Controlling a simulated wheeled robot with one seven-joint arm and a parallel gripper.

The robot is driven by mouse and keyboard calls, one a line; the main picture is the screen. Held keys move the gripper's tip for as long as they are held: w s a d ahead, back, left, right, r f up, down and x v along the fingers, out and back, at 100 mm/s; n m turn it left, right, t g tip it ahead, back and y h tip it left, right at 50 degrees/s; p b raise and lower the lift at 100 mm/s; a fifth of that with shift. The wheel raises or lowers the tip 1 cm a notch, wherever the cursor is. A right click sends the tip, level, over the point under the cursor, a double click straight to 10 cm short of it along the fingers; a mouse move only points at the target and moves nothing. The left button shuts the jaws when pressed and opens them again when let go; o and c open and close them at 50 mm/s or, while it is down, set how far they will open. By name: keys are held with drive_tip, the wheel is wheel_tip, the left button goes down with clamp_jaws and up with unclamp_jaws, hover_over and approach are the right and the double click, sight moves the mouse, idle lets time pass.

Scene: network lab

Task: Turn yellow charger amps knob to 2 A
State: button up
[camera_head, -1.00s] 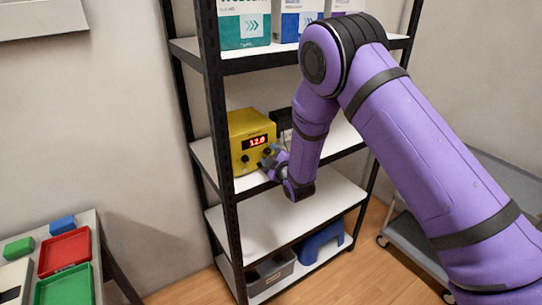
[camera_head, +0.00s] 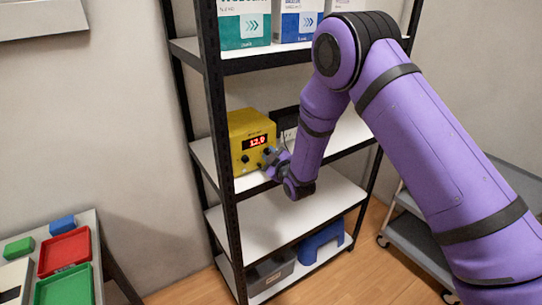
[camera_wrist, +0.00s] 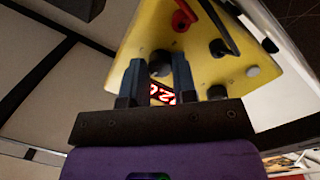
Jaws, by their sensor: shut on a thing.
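The yellow charger (camera_head: 238,130) stands on the middle shelf, with a red lit display (camera_head: 255,142) that seems to read 12.0. A dark knob (camera_head: 245,159) shows on its front at the left. My gripper (camera_head: 268,157) is at the right part of the front and covers that area in the head view. In the wrist view the charger (camera_wrist: 205,65) appears tilted, and my gripper (camera_wrist: 158,70) is shut on a dark round knob (camera_wrist: 160,62). The knob's label and pointer cannot be read. Another dark knob (camera_wrist: 217,92) is partly hidden by the gripper body.
A red terminal (camera_wrist: 182,20) and a black lead (camera_wrist: 218,25) are close to the fingers. A black rack post (camera_head: 222,150) stands left of the charger. A dark device (camera_head: 287,120) sits behind at the right. Boxes (camera_head: 243,25) fill the shelf above.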

drive_tip(key=m, duration=0.4)
drive_tip(key=shift+g, duration=0.4)
drive_tip(key=m, duration=0.3)
drive_tip(key=shift+m, duration=0.4)
drive_tip(key=m+g, duration=0.1)
drive_tip(key=m, duration=0.3)
drive_tip(key=shift+y, duration=0.4)
drive_tip(key=m, duration=0.4)
drive_tip(key=m+y, duration=0.1)
drive_tip(key=m, duration=0.2)
drive_tip(key=shift+d+g, duration=0.1)
drive_tip(key=shift+g, duration=0.2)
drive_tip(key=m, duration=0.4)
drive_tip(key=shift+m+y, duration=0.3)
drive_tip(key=m, duration=0.3)
drive_tip(key=shift+y, duration=0.3)
drive_tip(key=shift+m, duration=2)
